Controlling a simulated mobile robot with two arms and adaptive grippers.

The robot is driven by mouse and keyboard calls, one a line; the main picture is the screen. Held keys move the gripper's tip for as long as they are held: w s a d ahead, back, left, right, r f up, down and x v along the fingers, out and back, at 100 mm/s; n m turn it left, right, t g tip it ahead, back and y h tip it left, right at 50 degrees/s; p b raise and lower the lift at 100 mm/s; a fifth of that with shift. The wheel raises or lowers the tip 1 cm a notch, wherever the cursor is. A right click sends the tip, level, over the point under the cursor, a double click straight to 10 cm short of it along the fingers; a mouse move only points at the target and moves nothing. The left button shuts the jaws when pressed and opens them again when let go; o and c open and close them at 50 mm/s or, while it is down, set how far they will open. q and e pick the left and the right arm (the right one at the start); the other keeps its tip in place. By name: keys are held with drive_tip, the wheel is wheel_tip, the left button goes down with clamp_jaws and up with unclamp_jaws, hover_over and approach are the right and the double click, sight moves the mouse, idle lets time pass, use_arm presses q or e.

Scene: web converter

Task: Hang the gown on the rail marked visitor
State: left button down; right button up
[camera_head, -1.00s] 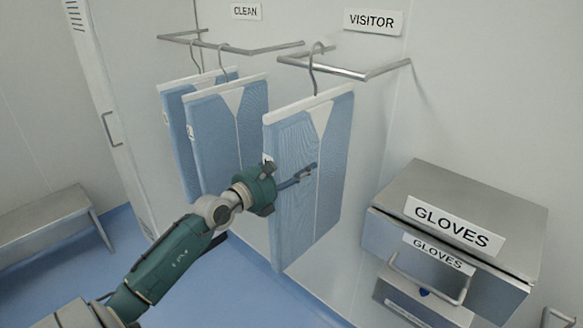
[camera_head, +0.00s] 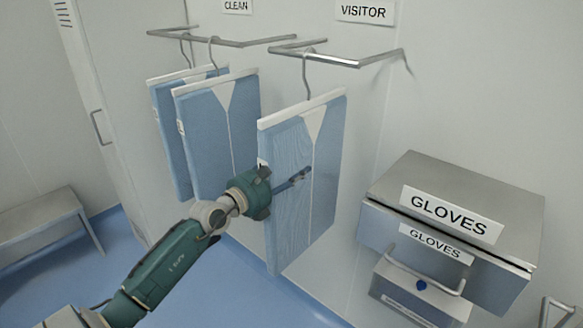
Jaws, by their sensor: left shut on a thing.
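A blue gown (camera_head: 325,165) with a white top strip and a pale V-shaped neck hangs upright from a metal hook (camera_head: 306,80). The hook's top meets the front bar of the visitor rail (camera_head: 335,61), below the VISITOR sign (camera_head: 364,11). I cannot tell whether the hook's weight rests on the bar. My left gripper (camera_head: 293,180) is shut on the gown at mid-height, its fingers across the front face. My right gripper is not in view.
A steel glove box (camera_head: 450,205) juts out at right. A bench (camera_head: 40,225) stands at far left.

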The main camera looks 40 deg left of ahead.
use_arm(q)
drive_tip(key=c, duration=0.9)
unclamp_jaws()
drive_tip(key=shift+r, duration=0.15)
drive_tip(key=shift+o, duration=0.7)
drive_tip(key=shift+f, duration=0.2)
drive_tip(key=shift+s, duration=0.1)
drive_tip(key=s, duration=1.2)
drive_tip(key=shift+a+r, duration=0.2)
drive_tip(key=shift+a, duration=0.25)
